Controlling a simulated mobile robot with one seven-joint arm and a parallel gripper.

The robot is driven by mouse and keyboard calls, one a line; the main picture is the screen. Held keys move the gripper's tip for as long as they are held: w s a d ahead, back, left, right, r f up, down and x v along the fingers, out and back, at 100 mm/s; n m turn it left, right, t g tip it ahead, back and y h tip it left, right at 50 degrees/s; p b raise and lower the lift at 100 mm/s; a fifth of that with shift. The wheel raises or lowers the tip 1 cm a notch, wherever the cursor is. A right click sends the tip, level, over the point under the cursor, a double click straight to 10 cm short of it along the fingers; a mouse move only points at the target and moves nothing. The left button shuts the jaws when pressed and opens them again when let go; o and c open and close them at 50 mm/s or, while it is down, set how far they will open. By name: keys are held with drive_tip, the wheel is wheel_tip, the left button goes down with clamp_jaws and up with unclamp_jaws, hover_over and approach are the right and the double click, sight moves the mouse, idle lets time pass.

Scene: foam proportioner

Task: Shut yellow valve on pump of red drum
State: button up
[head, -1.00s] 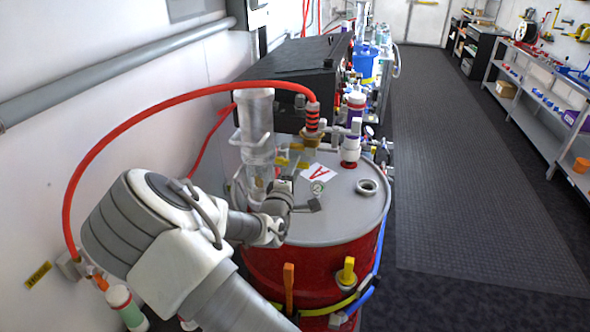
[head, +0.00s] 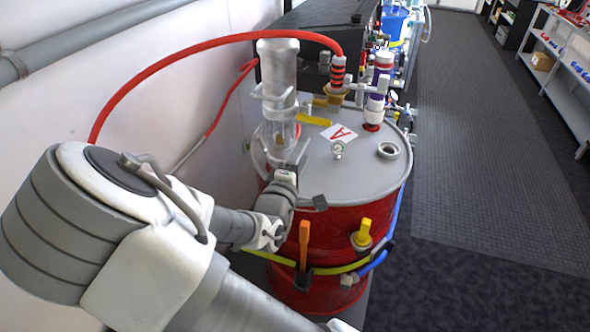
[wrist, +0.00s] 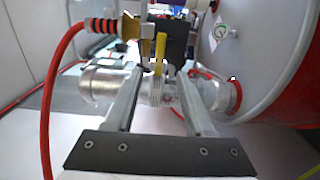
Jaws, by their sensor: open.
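The red drum (head: 285,215) with its grey lid stands ahead of me. The pump (head: 277,68), a pale, partly clear cylinder, rises from the lid's left side. The yellow valve handle (head: 314,120) sticks out to the pump's right. In the wrist view the pump (wrist: 105,85) lies sideways behind my fingers, and the yellow handle (wrist: 160,48) points up between them. My gripper (wrist: 160,78) is open, its fingers on either side of the handle's lower end. I see no clear contact. In the head view my gripper (head: 298,152) is beside the pump's lower part, its fingertips hard to make out.
A red hose (head: 190,50) arches from the left to a brass fitting (head: 336,94) behind the handle. An orange handle (head: 304,243) and another yellow one (head: 364,232) are at the drum's front. The floor at right is clear.

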drive_tip(key=v, duration=0.5)
drive_tip(key=shift+s, duration=0.1)
idle(0.3)
